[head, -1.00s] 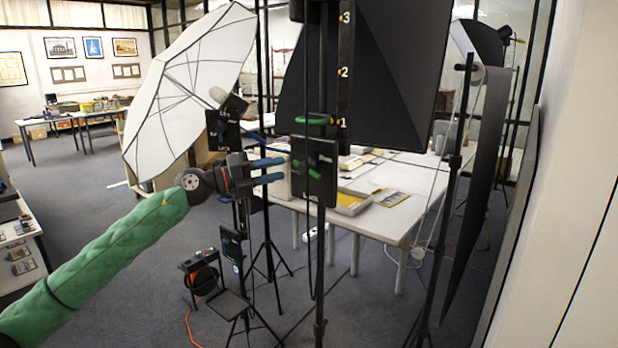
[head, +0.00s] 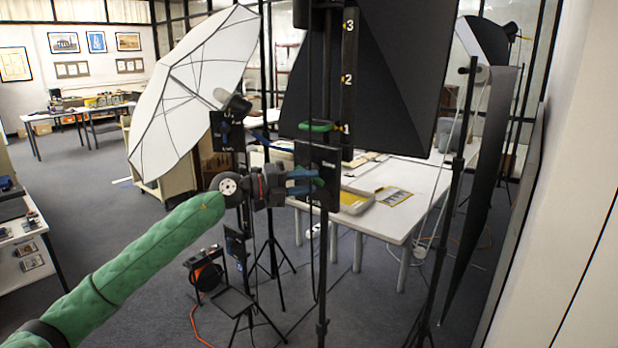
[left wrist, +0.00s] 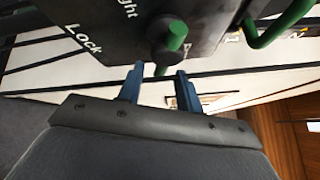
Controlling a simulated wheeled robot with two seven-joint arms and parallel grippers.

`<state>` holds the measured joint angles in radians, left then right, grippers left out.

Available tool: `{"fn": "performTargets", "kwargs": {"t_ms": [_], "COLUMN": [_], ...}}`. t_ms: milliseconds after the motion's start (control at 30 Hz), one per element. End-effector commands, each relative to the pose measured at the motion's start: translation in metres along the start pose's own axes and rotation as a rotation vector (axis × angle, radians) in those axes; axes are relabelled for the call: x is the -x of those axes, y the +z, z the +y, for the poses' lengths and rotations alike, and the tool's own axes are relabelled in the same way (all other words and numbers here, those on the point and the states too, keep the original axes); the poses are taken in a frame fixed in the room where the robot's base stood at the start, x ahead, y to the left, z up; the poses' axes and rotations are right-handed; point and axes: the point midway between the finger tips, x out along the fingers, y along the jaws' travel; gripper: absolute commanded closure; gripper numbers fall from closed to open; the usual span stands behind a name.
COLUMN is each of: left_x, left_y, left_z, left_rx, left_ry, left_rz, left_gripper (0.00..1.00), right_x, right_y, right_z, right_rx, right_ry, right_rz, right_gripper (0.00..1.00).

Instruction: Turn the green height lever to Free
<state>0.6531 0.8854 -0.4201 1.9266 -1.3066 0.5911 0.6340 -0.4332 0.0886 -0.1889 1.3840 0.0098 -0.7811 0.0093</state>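The black control panel (head: 318,157) is mounted on the upright stand. In the left wrist view the panel (left wrist: 115,25) shows the word "Lock" and part of a word ending in "ght"; no "Free" mark is readable. The green lever (left wrist: 177,36) sticks out from a dark hub on it. My left gripper (left wrist: 160,70) is open, its two blue fingers apart just in front of the lever, with a green end visible between the tips. I cannot tell whether they touch. In the head view the gripper (head: 315,181) reaches the panel from the left. My right gripper is not in view.
A green looped handle (head: 316,126) sits above the panel beside a scale numbered 1 to 3. A white umbrella (head: 185,85) and a black softbox (head: 385,75) stand close by. A white table (head: 405,225) with trays is behind. Light stands and an orange cable are below.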

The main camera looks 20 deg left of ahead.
Motion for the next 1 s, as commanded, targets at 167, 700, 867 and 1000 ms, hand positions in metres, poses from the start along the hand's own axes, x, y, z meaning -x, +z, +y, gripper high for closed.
{"fn": "performTargets", "kwargs": {"t_ms": [167, 700, 867, 1000], "left_x": [-0.0078, -0.0088, -0.0092, -0.0100], "left_y": [-0.0001, -0.0003, -0.0009, -0.0007], "left_z": [-0.0008, -0.0001, 0.0001, -0.0030], "left_rx": [-0.001, -0.001, 0.023, 0.120], "left_ry": [0.000, 0.000, -0.015, -0.082], "left_rz": [0.000, 0.000, -0.004, -0.028], "left_gripper": [0.65, 1.00, 1.00, 1.00], "right_x": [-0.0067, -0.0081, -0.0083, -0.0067], "right_y": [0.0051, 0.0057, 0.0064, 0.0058], "right_z": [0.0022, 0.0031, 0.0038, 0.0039], "right_rx": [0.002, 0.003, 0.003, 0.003], "right_ry": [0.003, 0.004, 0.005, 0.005], "right_rz": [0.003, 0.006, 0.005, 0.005], "right_gripper": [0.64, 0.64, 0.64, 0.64]}}
